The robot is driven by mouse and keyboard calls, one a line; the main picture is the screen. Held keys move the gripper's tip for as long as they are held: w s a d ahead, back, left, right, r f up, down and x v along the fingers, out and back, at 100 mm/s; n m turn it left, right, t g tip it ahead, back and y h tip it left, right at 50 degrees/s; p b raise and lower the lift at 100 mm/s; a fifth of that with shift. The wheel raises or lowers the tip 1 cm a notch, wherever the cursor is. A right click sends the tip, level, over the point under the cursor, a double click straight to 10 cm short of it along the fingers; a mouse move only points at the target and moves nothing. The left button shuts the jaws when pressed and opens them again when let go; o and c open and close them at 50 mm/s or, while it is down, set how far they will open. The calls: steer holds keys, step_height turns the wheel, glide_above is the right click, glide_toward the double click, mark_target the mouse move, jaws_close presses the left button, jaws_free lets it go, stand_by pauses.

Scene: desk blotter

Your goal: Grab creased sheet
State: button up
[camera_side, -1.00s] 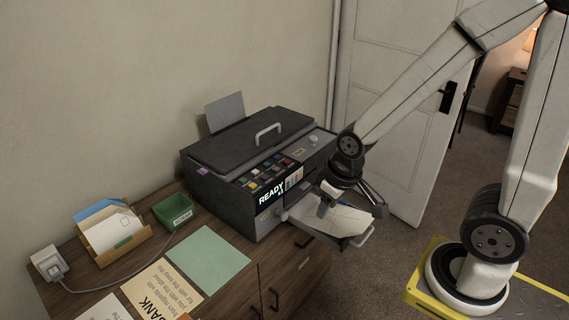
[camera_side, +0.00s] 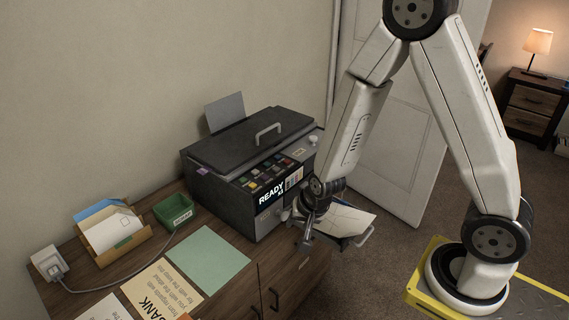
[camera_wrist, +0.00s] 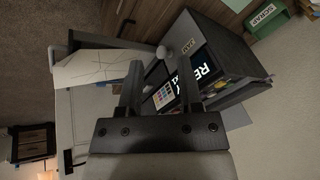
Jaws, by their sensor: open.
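The creased sheet (camera_side: 345,219) is white with thin crease lines. It lies on the output tray at the front of the dark printer (camera_side: 225,190), its left part hidden behind my wrist in the side view. In the wrist view the creased sheet (camera_wrist: 92,68) is at upper left, outside the left finger. My gripper (camera_side: 303,232) is open and empty, at the left side of the tray by the printer's front. In the wrist view my gripper (camera_wrist: 160,75) has its fingers apart, with the printer front behind them.
A green sheet (camera_side: 207,258) and printed papers (camera_side: 160,290) lie on the wooden desk. A green bin (camera_side: 172,212) and an envelope holder (camera_side: 122,243) stand at left. The tray handle (camera_side: 364,237) sticks out at right. A door (camera_side: 395,150) stands behind.

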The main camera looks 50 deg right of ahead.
steer(key=s+d+f+m+h, duration=0.1)
steer(key=d+f+m+h, duration=0.2)
steer(key=f+m, duration=0.35)
steer(key=s+d+f+m+h, duration=0.1)
steer(key=d+f+m+h, duration=0.1)
steer(key=d+f+m, duration=0.4)
steer(key=s+d+f+m+h, duration=0.3)
steer(key=s+f+m+h, duration=0.15)
steer(key=s+f, duration=0.2)
steer(key=shift+s+d+r+m+t+h, duration=0.15)
steer(key=shift+s+d+r+m+h, duration=0.35)
steer(key=shift+h, duration=0.5)
steer(key=shift+s+d+r+m+t+h, duration=0.25)
steer(key=shift+d+r+m+h, duration=0.3)
steer(key=shift+h, duration=0.5)
steer(key=shift+s+d+r+m+t+h, duration=0.1)
steer(key=shift+s+d+r+m+h, duration=0.25)
steer(key=shift+d+r+h, duration=0.5)
steer(key=shift+f+h, duration=0.15)
steer(key=shift+h, duration=0.1)
steer(key=shift+x, duration=1.15)
steer(key=shift+w+d, duration=0.1)
steer(key=shift+s+x, duration=0.2)
steer(key=shift+x, duration=2.3)
